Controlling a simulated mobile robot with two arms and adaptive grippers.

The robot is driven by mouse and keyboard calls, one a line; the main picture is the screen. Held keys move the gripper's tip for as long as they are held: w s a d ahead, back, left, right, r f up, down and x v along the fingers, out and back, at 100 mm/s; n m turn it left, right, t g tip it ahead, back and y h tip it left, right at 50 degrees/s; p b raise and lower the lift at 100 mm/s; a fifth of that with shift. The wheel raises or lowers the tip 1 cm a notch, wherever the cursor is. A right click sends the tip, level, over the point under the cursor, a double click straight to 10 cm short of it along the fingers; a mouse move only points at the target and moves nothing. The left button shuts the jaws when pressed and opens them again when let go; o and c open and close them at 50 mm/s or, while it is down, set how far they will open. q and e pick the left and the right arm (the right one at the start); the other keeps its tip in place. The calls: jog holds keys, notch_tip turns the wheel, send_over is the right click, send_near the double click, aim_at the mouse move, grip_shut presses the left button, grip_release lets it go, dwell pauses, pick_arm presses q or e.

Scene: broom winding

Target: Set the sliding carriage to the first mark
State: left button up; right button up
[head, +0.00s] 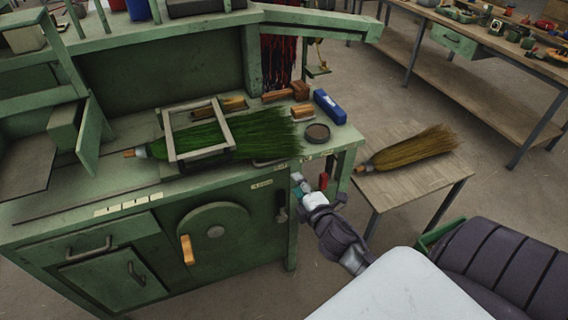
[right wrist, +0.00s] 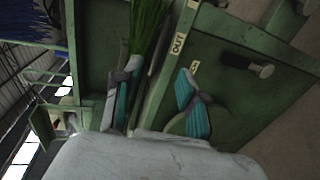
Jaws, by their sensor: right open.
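A grey rectangular metal frame (head: 228,132), which looks like the sliding carriage, stands over a green-bristled broom (head: 262,135) on the green bench. White label plates (head: 128,204) sit along the bench's front edge at left. Smaller labels are near the right corner, one reading OUT (right wrist: 178,44) in the right wrist view. I cannot tell which is the first mark. My right gripper (head: 298,184) is at the bench's front right corner, away from the frame. In the right wrist view its teal fingers (right wrist: 155,98) are apart, with the bench edge and green bristles beyond. My left gripper is not in view.
A crank wheel (head: 214,232) with an orange handle (head: 187,250) and a dark lever (head: 281,203) are on the bench front. A blue box (head: 329,106) and dark round tin (head: 317,133) stand at the right end. A straw broom (head: 415,148) lies on a low side table (head: 400,186).

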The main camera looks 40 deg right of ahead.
send_near(280, 161)
jog(key=w, duration=0.2)
jog(key=x, duration=0.3)
jog(key=p+x, duration=0.1)
jog(key=x, duration=0.1)
jog(key=shift+w+d+f, duration=0.15)
jog(key=shift+d+f, duration=0.1)
jog(key=shift+d, duration=0.05)
jog(key=shift+w+d+f, duration=0.15)
jog(key=shift+w+f, duration=0.05)
jog(key=shift+w, duration=0.4)
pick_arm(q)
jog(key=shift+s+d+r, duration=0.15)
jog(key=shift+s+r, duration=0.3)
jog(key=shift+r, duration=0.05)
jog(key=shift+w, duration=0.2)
pick_arm(e)
grip_shut()
